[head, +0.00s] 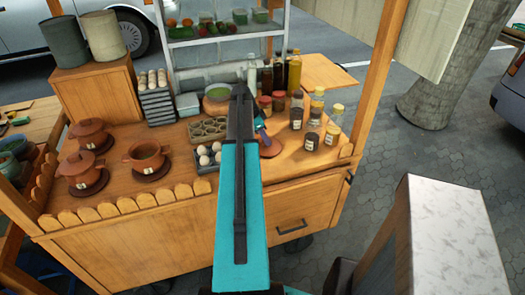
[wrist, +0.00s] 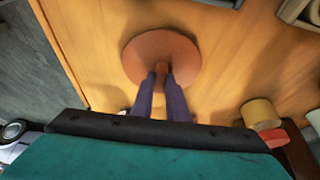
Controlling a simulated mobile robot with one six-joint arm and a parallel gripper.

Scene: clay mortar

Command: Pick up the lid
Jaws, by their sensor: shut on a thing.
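The lid is a round reddish-brown clay disc with a small knob. In the wrist view the lid (wrist: 185,50) is seen from above, and the fingertips of my gripper (wrist: 161,72) are shut on its knob. In the head view part of the lid (head: 272,151) shows just right of my teal arm, under my gripper (head: 263,138). My arm hides the rest of it. I cannot tell if it touches the wooden counter (head: 310,168). An open clay pot (head: 147,155) stands on a dark saucer at the left of the counter.
Two lidded clay pots (head: 90,132) stand left of the open one. Egg trays (head: 207,155) lie left of my arm. Bottles and jars (head: 312,130) stand close on the right. A wooden post (head: 372,85) rises at the counter's right edge.

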